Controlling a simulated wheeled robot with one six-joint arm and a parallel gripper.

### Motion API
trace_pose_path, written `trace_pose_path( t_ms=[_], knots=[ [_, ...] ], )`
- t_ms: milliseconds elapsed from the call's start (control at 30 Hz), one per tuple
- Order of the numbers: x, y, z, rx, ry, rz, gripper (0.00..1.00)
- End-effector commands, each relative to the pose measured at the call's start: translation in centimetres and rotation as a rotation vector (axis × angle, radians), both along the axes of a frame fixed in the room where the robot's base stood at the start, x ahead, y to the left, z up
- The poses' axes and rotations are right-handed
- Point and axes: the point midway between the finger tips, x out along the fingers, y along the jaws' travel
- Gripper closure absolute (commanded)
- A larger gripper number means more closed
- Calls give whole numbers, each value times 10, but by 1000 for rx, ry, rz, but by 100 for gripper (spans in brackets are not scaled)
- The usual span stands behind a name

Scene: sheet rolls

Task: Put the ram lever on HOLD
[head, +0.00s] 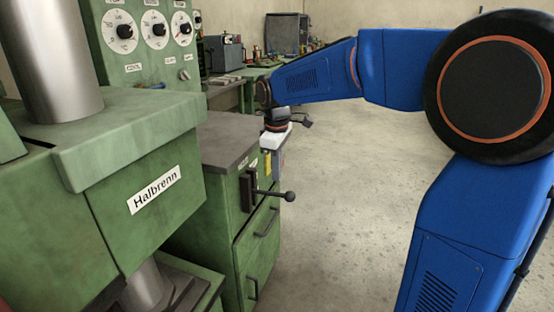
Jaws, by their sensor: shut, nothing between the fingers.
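The ram lever (270,193) is a dark rod with a round black knob. It sticks out to the right, roughly level, from a dark slotted plate on the side of the green cabinet (222,215). A small label sits above the plate, but its lettering is too small to read surely. My gripper (278,165) points down beside the cabinet's top edge, above and apart from the lever's knob. Its fingers look shut and empty, though they are small and partly hidden under the white gripper body.
The green Halbrenn press (110,205) fills the left, with a steel column. A panel with dials (145,35) stands behind. The cabinet has drawer handles (267,223) below the lever. A bench (235,85) with equipment is farther back. The concrete floor to the right is clear.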

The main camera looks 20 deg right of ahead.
Motion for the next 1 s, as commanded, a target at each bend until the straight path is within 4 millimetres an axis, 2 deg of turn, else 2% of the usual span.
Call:
trace_pose_path(
  t_ms=[100,300,500,867,1000],
  knots=[
    [2,-1,-21,-1,2,0,100],
    [0,-19,-39,0,0,-1,100],
    [-1,-25,-48,1,-1,0,100],
    [-1,-26,-49,1,-1,0,100],
    [-4,-30,-60,0,0,0,100]
  ],
)
